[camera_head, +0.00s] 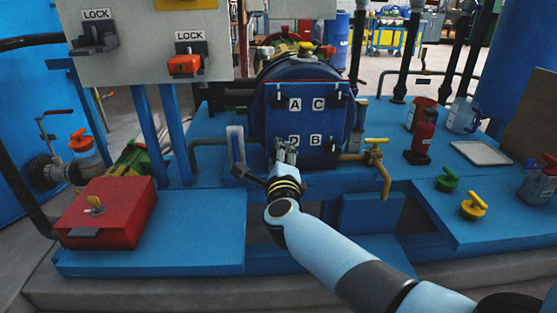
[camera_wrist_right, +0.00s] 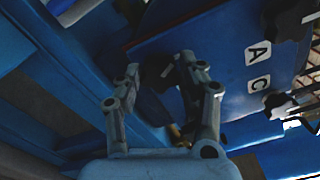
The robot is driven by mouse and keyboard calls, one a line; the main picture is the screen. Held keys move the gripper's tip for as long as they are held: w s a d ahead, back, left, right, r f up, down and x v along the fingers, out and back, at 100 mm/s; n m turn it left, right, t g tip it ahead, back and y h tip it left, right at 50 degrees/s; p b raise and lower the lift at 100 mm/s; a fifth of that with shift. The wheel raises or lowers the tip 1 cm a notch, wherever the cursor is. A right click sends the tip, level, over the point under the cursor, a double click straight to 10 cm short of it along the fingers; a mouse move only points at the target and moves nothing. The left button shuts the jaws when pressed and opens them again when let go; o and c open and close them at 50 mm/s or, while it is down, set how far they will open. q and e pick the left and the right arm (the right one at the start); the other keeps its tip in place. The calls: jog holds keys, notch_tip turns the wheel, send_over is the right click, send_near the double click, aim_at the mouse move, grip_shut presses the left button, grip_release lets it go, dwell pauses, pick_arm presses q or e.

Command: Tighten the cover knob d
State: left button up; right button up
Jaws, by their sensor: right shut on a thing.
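My right gripper (camera_head: 286,149) reaches the cover's lower left, at label D (camera_head: 294,139). In the right wrist view, the fingers of my right gripper (camera_wrist_right: 160,66) are closed around the dark cover knob d (camera_wrist_right: 156,72), one on each side. In the head view this knob is mostly hidden by the gripper. Knobs A (camera_head: 279,99), C (camera_head: 336,100) and B (camera_head: 331,149) show free on the cover. My left gripper is not in view.
A red box (camera_head: 106,212) sits at the left.

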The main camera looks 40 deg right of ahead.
jog(key=shift+f+m+b, duration=0.15)
jog(key=shift+m+b, duration=0.9)
jog(key=shift+m, duration=1.95)
jog(key=o, duration=1.1)
jog(key=shift+o, duration=0.4)
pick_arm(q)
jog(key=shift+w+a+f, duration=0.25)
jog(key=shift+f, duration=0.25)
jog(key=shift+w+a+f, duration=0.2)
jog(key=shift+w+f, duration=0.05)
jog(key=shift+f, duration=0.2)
pick_arm(e)
jog(key=v, duration=0.7)
jog(key=shift+s, duration=0.3)
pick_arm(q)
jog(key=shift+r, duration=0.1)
pick_arm(e)
jog(key=shift+s+a, duration=0.1)
